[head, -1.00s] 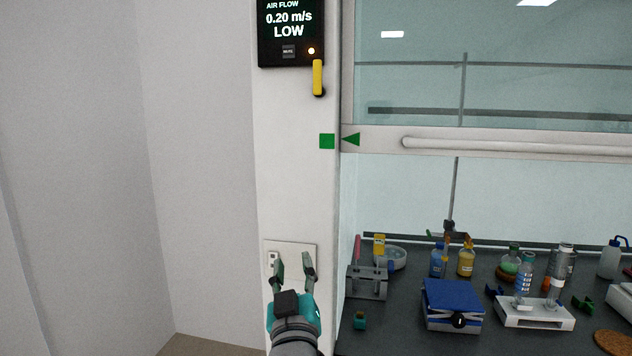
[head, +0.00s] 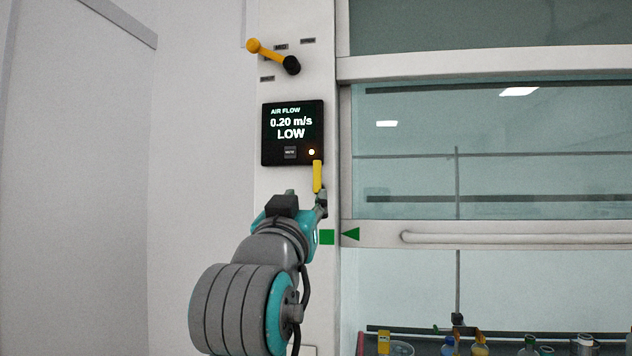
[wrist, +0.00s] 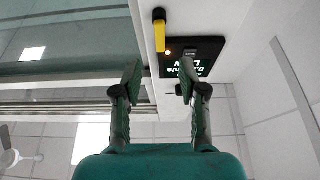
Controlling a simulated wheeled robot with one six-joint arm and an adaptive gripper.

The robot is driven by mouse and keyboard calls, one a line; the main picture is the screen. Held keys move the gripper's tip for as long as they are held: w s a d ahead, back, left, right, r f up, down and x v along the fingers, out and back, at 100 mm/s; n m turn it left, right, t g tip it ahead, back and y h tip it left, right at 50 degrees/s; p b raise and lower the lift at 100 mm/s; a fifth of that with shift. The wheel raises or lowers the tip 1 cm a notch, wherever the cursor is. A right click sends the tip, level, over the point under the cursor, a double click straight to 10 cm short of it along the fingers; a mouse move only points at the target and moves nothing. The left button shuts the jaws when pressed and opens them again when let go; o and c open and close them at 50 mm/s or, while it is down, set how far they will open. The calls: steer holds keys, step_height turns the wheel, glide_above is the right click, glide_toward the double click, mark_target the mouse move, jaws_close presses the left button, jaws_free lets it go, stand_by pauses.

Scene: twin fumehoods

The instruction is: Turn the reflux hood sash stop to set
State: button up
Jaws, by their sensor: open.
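The small yellow lever (head: 317,175), which I take as the sash stop, is on the white hood post just below the air flow display. It points up from a dark pivot at its lower end. It also shows in the wrist view (wrist: 161,37), where the picture is turned over and the pivot is at the top. My gripper (head: 306,197) is open and empty, just below and in front of the lever, its fingertips overlapping the pivot area in the head view. In the wrist view my gripper (wrist: 159,76) has its fingers spread, with the lever beyond them, apparently not touched.
The air flow display (head: 292,133) reads 0.20 m/s LOW. A larger yellow handle (head: 272,56) is above it. A green square (head: 327,237) on the post is level with the green arrow (head: 350,234) on the raised sash (head: 480,234). Bottles stand inside the hood.

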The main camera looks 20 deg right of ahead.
mark_target(317, 179)
steer(key=x, duration=1)
jaws_close()
